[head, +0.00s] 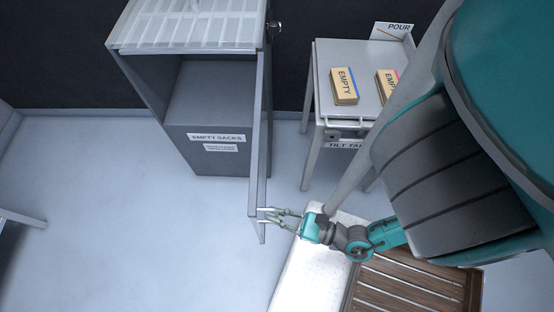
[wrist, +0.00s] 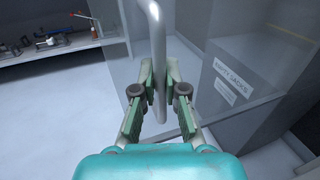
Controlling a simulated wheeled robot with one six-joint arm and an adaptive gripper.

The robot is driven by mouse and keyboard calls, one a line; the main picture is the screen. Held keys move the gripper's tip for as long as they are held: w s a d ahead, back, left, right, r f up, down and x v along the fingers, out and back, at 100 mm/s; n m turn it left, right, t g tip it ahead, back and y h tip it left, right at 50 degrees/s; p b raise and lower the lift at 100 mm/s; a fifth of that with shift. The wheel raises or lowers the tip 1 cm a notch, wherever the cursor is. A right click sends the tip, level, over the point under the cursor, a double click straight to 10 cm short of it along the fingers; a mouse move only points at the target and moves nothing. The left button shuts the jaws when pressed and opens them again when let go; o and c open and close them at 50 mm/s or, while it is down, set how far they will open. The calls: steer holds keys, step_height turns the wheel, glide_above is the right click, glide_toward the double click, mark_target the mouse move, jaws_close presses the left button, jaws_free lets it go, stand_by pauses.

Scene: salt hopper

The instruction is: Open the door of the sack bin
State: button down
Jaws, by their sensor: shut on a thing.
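The sack bin (head: 220,150) is a tall grey cabinet with an "EMPTY SACKS" label, left of centre in the head view. Its door (head: 261,130) stands swung out from the bin's right side, seen nearly edge-on, and the bin's front is uncovered. My gripper (head: 268,214) is at the door's outer end. In the wrist view a pale bar handle (wrist: 158,45) runs between the two fingers of my gripper (wrist: 158,98), which are shut on it. The labelled bin (wrist: 262,60) shows at the right there.
Right of the bin, a tilt table (head: 350,110) carries two bundles marked "EMPTY" (head: 344,86). A wooden slatted pallet (head: 410,285) and a white surface (head: 305,275) lie below my arm. The floor left of the door is clear. A cluttered shelf (wrist: 60,48) shows in the wrist view.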

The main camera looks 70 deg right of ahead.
steer(key=shift+s+d, duration=0.1)
steer(key=shift+d, duration=0.05)
steer(key=c, duration=1.2)
jaws_free()
steer(key=shift+s, duration=0.1)
steer(key=s, duration=0.7)
steer(key=shift+d, duration=0.15)
